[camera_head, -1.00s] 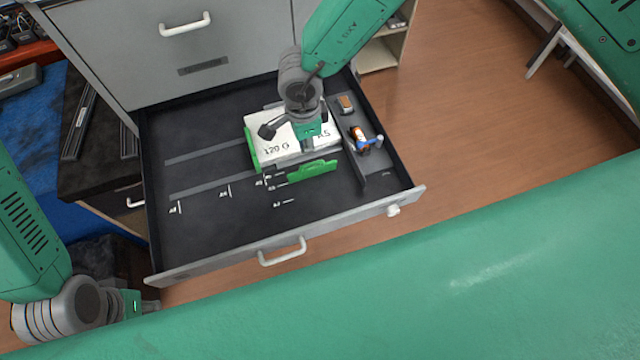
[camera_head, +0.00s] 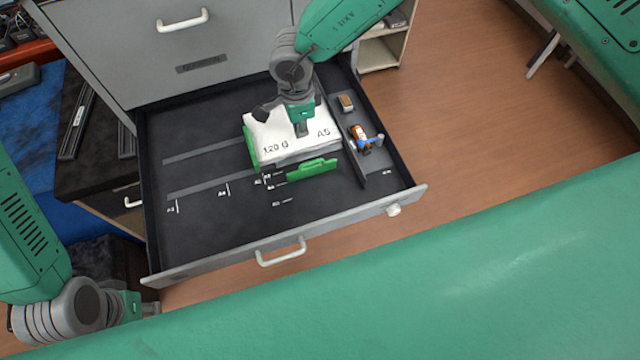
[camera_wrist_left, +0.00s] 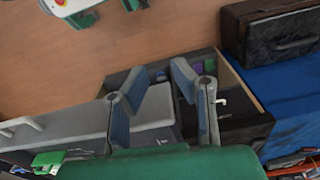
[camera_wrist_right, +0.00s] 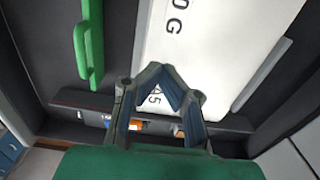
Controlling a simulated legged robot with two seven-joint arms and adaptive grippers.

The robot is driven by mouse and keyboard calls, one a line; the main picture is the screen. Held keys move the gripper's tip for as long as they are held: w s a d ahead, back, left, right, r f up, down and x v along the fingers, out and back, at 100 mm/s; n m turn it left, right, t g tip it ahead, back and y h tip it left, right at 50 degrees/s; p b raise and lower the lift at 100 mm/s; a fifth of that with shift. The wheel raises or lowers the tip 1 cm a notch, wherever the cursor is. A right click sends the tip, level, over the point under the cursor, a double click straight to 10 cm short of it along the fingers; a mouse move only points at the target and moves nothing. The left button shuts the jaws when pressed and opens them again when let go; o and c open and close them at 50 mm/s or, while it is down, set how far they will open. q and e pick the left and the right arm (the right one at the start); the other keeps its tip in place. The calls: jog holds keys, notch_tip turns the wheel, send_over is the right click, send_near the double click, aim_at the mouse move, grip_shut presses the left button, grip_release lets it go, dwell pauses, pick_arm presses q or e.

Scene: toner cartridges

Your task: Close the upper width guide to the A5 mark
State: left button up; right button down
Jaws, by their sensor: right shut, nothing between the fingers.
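A white paper stack printed "120 G" and "A5" (camera_head: 275,131) lies in the open drawer. A green guide (camera_head: 251,148) stands along its left end. Another green guide (camera_head: 313,168) stands in front of the stack, with a small gap between them; a green guide also shows in the right wrist view (camera_wrist_right: 90,45). White size marks (camera_head: 225,190) are on the drawer floor. My right gripper (camera_head: 301,131) is shut and empty over the stack near "A5"; its fingertips meet in the right wrist view (camera_wrist_right: 163,76). Contact is unclear. My left gripper (camera_head: 152,304) is open and empty outside the drawer's front left corner.
A side compartment on the right holds an orange, white and blue item (camera_head: 361,138) and a small brown block (camera_head: 345,102). The drawer front with its white handle (camera_head: 281,252) bounds the near side. The drawer floor left of the stack is clear.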

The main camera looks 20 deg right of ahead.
jog(key=shift+w+b, duration=0.3)
jog(key=shift+w, duration=0.45)
jog(key=shift+w+f+b, duration=0.1)
jog(key=shift+w+b, duration=0.45)
jog(key=shift+w, duration=0.15)
jog(key=shift+w+b, duration=0.5)
jog(key=shift+w, duration=0.35)
jog(key=c, duration=2.3)
grip_release()
jog(key=o, duration=0.5)
jog(key=shift+r, duration=0.2)
